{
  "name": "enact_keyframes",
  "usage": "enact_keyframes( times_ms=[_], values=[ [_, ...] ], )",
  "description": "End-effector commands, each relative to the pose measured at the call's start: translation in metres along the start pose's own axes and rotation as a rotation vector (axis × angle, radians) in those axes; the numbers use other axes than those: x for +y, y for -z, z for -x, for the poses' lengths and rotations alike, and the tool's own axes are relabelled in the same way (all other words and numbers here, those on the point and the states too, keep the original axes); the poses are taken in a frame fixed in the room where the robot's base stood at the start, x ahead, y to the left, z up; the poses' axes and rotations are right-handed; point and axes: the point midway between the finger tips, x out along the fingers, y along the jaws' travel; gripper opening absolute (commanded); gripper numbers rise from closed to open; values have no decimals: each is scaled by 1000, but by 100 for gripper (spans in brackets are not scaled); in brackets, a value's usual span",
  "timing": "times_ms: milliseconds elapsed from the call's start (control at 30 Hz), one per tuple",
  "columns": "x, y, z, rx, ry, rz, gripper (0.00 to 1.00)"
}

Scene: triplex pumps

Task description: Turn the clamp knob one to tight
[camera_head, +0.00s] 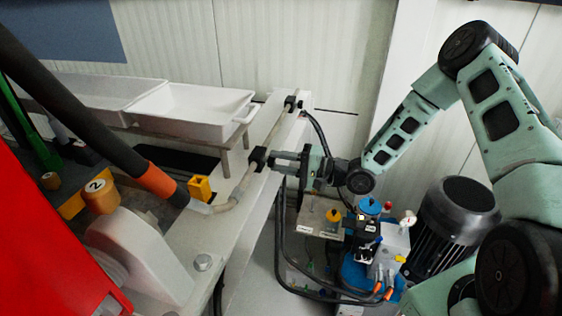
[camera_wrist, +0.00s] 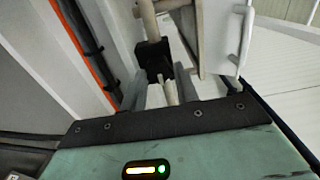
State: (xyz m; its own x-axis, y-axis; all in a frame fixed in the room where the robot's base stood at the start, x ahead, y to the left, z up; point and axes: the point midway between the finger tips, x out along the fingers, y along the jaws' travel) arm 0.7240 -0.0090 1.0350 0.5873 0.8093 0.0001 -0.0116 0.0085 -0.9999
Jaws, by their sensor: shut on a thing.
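A black clamp knob (camera_head: 258,159) sits on the beige pipe (camera_head: 243,183) that runs along the pale bench edge. My gripper (camera_head: 273,160) reaches it from the right, with its fingers shut on it. In the wrist view the black clamp piece (camera_wrist: 153,58) is at the fingertips of my gripper (camera_wrist: 163,82), below the pipe (camera_wrist: 148,20). The fingers partly cover the knob, and I cannot read a number or a tightness mark on it. A second black clamp (camera_head: 291,103) is farther along the pipe.
White trays (camera_head: 190,108) stand on a shelf behind the bench. A black hose with an orange collar (camera_head: 155,180) meets the pipe at left. A knob marked 2 (camera_head: 101,196) is at lower left. A motor (camera_head: 458,212) and blue-topped valves (camera_head: 369,206) stand below my arm.

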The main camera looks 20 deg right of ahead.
Motion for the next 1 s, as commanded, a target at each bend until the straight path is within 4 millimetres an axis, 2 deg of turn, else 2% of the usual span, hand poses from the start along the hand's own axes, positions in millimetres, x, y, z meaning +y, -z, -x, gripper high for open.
enact_keyframes(
  times_ms=[300, 333, 400, 767, 1000],
  values=[
    [1, 1, 1, 3, -2, -3, 8],
    [1, 1, 1, 3, -2, -3, 36],
    [1, 1, 1, 3, -2, -2, 52],
    [1, 0, 0, 1, -1, 21, 52],
    [1, 0, 0, 0, 0, 226, 52]
  ],
)
